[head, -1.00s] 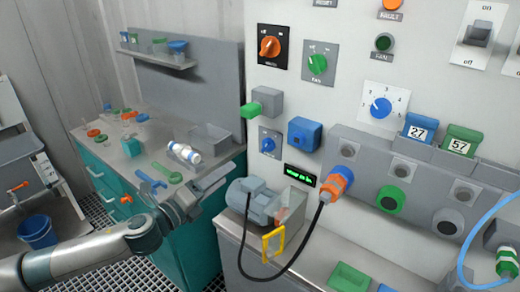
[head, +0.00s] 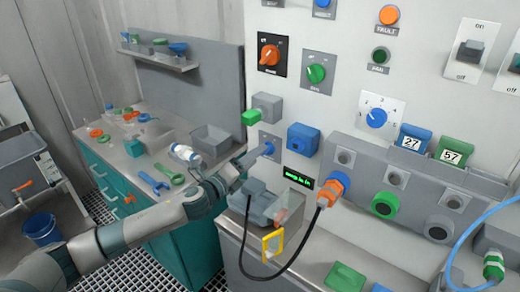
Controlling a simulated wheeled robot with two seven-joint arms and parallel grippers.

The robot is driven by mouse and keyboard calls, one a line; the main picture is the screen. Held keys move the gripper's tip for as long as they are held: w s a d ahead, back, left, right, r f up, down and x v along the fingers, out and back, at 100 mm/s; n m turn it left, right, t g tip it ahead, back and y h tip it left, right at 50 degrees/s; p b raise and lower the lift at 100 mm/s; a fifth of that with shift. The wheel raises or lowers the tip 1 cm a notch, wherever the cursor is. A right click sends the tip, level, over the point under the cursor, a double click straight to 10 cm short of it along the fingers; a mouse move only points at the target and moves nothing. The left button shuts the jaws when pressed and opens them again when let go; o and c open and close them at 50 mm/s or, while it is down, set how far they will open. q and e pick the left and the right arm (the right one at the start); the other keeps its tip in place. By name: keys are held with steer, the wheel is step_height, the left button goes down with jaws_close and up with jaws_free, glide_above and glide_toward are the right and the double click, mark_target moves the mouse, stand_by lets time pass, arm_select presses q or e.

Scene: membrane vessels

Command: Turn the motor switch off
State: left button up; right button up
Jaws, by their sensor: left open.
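A small rotary switch with a blue knob (head: 267,149) sits low on the left of the grey panel, above the grey motor (head: 260,203); its label is too small to read. My left gripper (head: 249,161) is open, its fingers pointing at this knob and close to it. I cannot tell whether they touch it, and part of the switch plate is hidden. An orange rotary knob (head: 270,55) and a green rotary knob (head: 316,73) sit higher on the panel. My right gripper is not in view.
A blue box (head: 303,138) and a grey box with a green end (head: 265,107) stick out near the switch. A green-lit display (head: 298,178) is below.

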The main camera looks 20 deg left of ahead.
arm_select(q)
steer(key=shift+x, duration=1.7)
steer(key=c, duration=1.1)
steer(key=shift+o, duration=0.2)
steer(key=shift+n+p, duration=0.3)
steer(key=shift+n, duration=0.1)
steer(key=n, duration=0.3)
steer(key=n+p, duration=0.1)
steer(key=n, duration=0.3)
steer(key=n+p, duration=0.1)
steer(key=n, duration=0.3)
steer(key=shift+f, duration=0.3)
